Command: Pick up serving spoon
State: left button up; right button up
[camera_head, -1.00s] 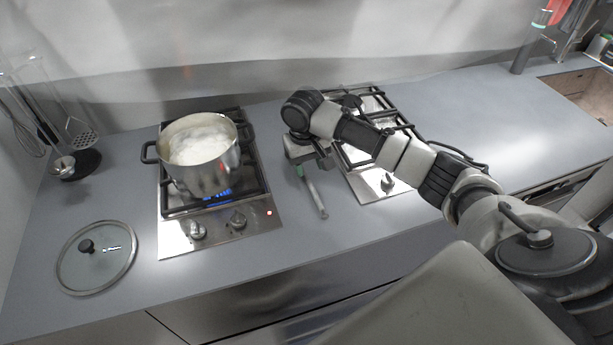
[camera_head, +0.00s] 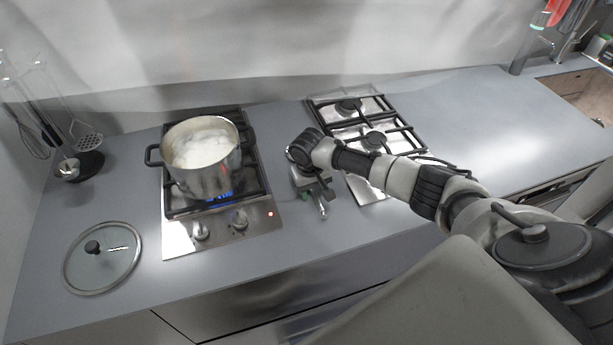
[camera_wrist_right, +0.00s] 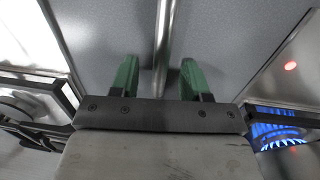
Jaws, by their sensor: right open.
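The serving spoon shows as a thin metal handle (camera_head: 321,209) on the grey counter between the two hobs. The rest of it is hidden under my right gripper and wrist. My right gripper (camera_head: 314,197) is above the handle, pointing down. In the right wrist view, the green fingers of my right gripper (camera_wrist_right: 159,77) are apart. The metal handle (camera_wrist_right: 164,35) runs between them, with a gap to each finger. My left gripper is not in view.
A steel pot (camera_head: 203,175) with whitish contents stands on the left hob (camera_head: 180,237). The right hob (camera_head: 372,188) is partly under my right arm. A glass lid (camera_head: 120,262) lies at the front left. A utensil stand (camera_head: 88,163) is at the far left.

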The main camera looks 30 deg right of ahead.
grip_shut()
jog(key=shift+r, duration=0.1)
dwell(0.3)
